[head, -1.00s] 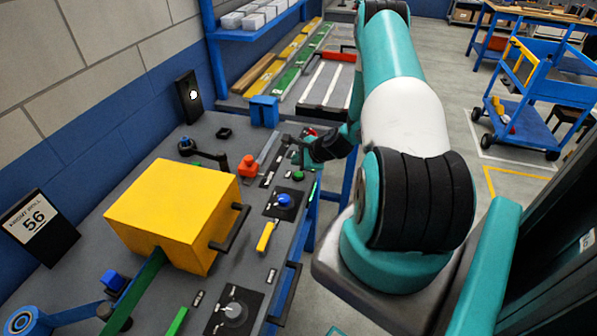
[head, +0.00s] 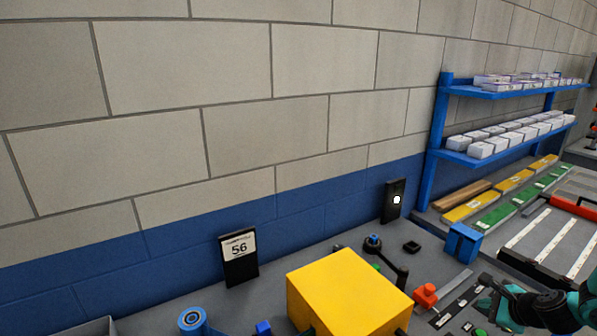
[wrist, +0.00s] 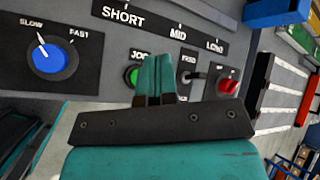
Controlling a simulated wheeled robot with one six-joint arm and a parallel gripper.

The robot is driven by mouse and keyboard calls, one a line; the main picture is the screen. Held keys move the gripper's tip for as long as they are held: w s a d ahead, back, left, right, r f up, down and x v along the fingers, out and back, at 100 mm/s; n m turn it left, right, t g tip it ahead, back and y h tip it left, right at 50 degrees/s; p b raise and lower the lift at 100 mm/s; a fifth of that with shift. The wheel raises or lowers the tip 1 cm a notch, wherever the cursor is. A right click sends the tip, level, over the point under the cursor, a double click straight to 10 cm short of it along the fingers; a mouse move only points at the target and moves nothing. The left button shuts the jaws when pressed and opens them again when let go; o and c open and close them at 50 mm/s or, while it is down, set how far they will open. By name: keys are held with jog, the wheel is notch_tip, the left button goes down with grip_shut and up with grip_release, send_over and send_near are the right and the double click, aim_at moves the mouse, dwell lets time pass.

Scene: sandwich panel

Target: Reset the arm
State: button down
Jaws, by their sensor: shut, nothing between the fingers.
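My gripper (wrist: 155,72) shows in the wrist view with its two teal fingers pressed together and nothing between them. It is over a grey panel, in front of a green button (wrist: 132,76) labelled JOG and a small black lever (wrist: 194,75). In the head view my gripper (head: 487,290) is at the lower right, over the panel's right side; its fingertips are too small to make out there. Most of my arm is outside the head view.
A blue SLOW/FAST knob (wrist: 52,60) and a red switch (wrist: 228,86) flank the gripper. The yellow box (head: 345,297), a red-orange block (head: 425,296) and a blue block (head: 462,243) stand on the panel. A sign reading 56 (head: 239,261) stands by the wall.

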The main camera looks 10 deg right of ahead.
jog(key=w+a+r+n+g+y+b, duration=0.25)
jog(key=w+a+r+n, duration=0.25)
jog(key=a+r+n, duration=0.7)
jog(key=s+a+r+n+g+y+b, duration=0.1)
jog(key=s+a+r+n, duration=0.2)
jog(key=a, duration=0.6)
jog(key=s+a+r+n+g+y, duration=0.1)
jog(key=s+a+r+n+g, duration=0.1)
jog(key=a+r+n, duration=0.45)
jog(key=s+a+r+n+g+b, duration=0.1)
jog(key=s+a+n, duration=0.4)
jog(key=s, duration=0.5)
jog(key=s+a+r+n+g+h+b, duration=0.1)
jog(key=s+a+r+n+g+b, duration=0.1)
jog(key=s+a+n, duration=0.4)
jog(key=s+a+r, duration=0.1)
jog(key=s, duration=0.4)
jog(key=shift+a+r+g, duration=0.35)
jog(key=shift+h, duration=0.25)
